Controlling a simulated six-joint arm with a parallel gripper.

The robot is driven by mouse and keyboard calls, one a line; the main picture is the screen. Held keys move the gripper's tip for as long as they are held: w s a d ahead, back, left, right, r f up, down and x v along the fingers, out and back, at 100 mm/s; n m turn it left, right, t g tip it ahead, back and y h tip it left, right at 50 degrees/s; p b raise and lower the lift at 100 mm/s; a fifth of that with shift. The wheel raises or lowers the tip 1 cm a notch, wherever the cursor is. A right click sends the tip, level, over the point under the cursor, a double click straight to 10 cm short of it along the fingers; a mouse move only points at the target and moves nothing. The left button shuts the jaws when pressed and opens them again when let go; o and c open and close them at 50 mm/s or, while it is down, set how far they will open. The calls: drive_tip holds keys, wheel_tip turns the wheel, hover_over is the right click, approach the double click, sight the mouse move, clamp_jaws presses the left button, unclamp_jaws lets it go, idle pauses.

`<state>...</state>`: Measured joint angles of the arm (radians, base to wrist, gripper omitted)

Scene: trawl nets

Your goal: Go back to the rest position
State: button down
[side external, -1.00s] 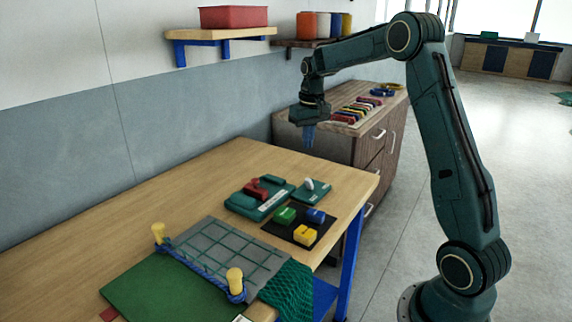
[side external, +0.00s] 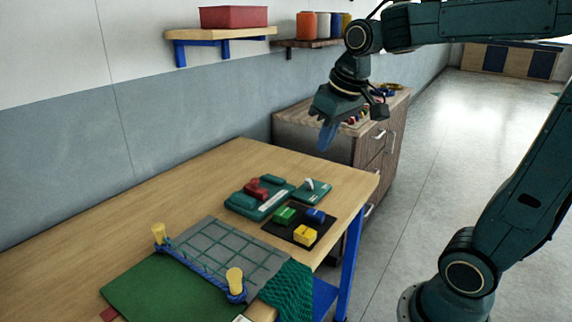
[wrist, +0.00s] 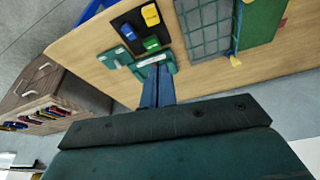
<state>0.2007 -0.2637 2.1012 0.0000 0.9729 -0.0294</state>
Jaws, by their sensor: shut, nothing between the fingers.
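My gripper (side external: 326,134) hangs in the air above the far right part of the wooden table (side external: 215,172). Its blue fingers are together with nothing between them, and they also show in the wrist view (wrist: 158,90). It is well clear of everything on the table. My arm is bent, with the forearm running off the upper right of the side view.
On the table are a green fixture with a red part (side external: 258,192), a black mat (side external: 284,232) with green, blue and yellow blocks, and a grey grid board (side external: 222,250) with yellow posts. A wooden cabinet (side external: 300,130) stands behind. Shelves (side external: 215,35) hang on the wall.

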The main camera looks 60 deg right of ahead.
drive_tip(key=s+a+f+n+t, duration=0.1)
drive_tip(key=s+a, duration=0.5)
drive_tip(key=s, duration=0.6)
drive_tip(key=shift+f+n+t+y, duration=0.4)
drive_tip(key=shift+f+n, duration=0.1)
drive_tip(key=shift+f, duration=0.7)
